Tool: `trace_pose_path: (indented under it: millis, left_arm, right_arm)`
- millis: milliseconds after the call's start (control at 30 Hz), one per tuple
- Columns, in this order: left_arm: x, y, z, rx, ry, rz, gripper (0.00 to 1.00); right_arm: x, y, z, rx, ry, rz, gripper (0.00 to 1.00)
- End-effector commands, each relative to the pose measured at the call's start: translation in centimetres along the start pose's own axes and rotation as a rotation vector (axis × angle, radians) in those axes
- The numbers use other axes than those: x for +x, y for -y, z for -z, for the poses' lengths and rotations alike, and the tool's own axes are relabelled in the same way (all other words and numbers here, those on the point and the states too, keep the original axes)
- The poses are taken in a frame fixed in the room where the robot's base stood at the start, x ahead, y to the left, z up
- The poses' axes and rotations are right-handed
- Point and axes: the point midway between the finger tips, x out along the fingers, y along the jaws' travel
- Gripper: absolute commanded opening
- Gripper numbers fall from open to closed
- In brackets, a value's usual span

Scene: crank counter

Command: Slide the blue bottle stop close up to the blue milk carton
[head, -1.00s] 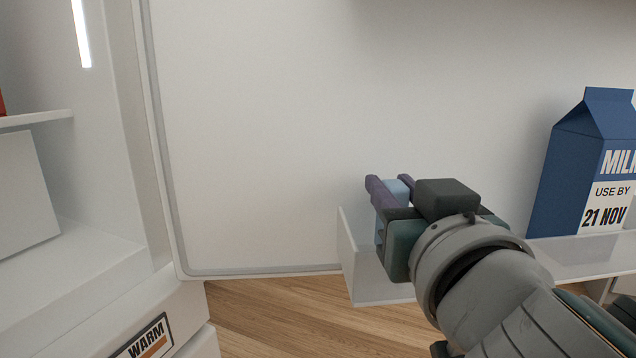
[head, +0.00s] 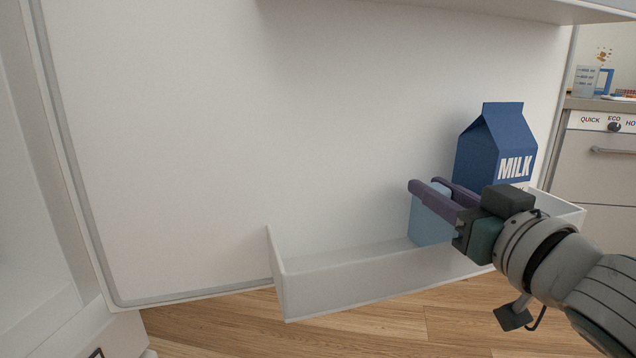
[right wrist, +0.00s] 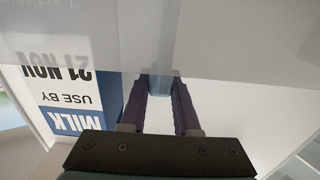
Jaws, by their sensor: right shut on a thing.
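The blue bottle stop (head: 428,229) is a light blue block in the fridge door's shelf. My right gripper (head: 430,188) is shut on its upper part, with purple fingers either side. In the right wrist view the stop (right wrist: 160,86) shows between the fingertips (right wrist: 161,84). The blue milk carton (head: 490,140) stands upright in the same shelf, just right of and behind my gripper; its lower part is hidden. In the right wrist view the carton (right wrist: 75,90) is upside down at the left. Whether stop and carton touch cannot be told. My left gripper is not in view.
The translucent door shelf (head: 375,283) has a raised front wall and is empty to the left of the stop. The white door panel (head: 200,150) rises behind it. A counter with a dishwasher (head: 600,165) stands at the far right.

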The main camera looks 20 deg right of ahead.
Motion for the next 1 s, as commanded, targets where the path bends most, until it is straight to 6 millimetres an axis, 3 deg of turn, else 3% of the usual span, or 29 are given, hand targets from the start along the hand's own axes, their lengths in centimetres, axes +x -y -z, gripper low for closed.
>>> trace_pose_path:
  millis: [133,167,433,767,1000]
  left_arm:
    - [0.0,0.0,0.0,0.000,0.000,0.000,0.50]
    - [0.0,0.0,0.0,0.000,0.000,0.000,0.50]
    - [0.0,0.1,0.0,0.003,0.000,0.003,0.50]
    - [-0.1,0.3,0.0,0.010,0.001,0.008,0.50]
    - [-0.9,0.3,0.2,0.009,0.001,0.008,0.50]
  right_arm:
    - [0.0,0.0,-0.1,0.000,0.001,-0.001,0.00]
    - [0.0,0.0,-0.1,0.000,0.001,-0.001,0.31]
    - [0.0,0.0,-0.1,0.000,0.001,-0.001,0.60]
    - [-0.6,0.1,0.0,0.002,0.002,0.000,0.60]
    - [-4.8,0.0,0.0,0.002,0.006,-0.002,0.60]
